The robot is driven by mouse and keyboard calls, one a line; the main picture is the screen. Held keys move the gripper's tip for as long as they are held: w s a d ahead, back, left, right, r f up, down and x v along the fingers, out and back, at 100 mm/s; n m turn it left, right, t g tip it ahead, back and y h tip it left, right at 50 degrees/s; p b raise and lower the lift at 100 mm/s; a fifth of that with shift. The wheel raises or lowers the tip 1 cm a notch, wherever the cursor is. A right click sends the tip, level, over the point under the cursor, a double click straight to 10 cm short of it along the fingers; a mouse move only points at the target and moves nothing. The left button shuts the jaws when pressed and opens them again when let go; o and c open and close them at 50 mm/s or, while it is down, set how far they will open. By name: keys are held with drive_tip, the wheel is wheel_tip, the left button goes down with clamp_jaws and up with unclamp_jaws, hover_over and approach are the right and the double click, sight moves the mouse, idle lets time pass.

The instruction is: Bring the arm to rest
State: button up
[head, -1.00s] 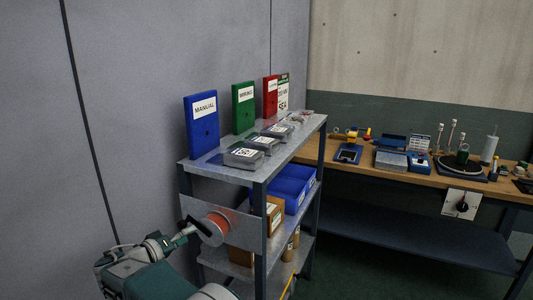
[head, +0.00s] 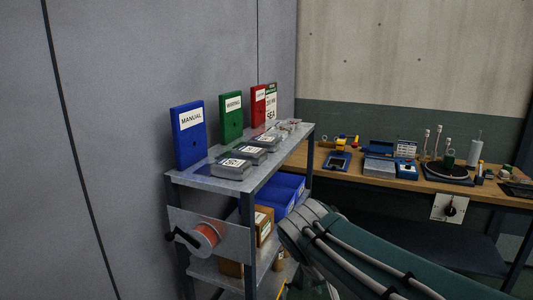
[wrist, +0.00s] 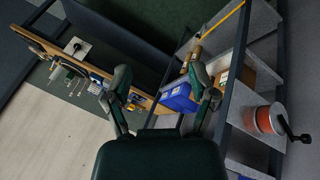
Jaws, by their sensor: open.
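My gripper (wrist: 160,90) shows in the wrist view with its two fingers spread wide apart. It is open and nothing is between the fingertips. Beyond it are the shelf unit and, farther off, the workbench. In the head view my arm crosses the lower right, in front of the shelf unit (head: 247,200) and the bench. The fingers cannot be made out in the head view.
The shelf unit carries blue, green and red binders, grey boxes and blue bins (head: 284,192). A crank reel (head: 205,238) sticks out from its near side. A wooden workbench (head: 400,182) with several tools stands behind. A grey wall is at the left.

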drive_tip(key=s+d+f+y, duration=0.1)
drive_tip(key=s+y, duration=0.1)
drive_tip(key=s, duration=0.5)
drive_tip(key=s+d+f+m+t+y, duration=0.1)
drive_tip(key=s+d+f+y, duration=0.1)
drive_tip(key=s, duration=0.4)
drive_tip(key=shift+s+f+m, duration=0.15)
drive_tip(key=shift+s+m, duration=0.15)
drive_tip(key=shift+s, duration=0.05)
drive_tip(key=shift+c, duration=0.3)
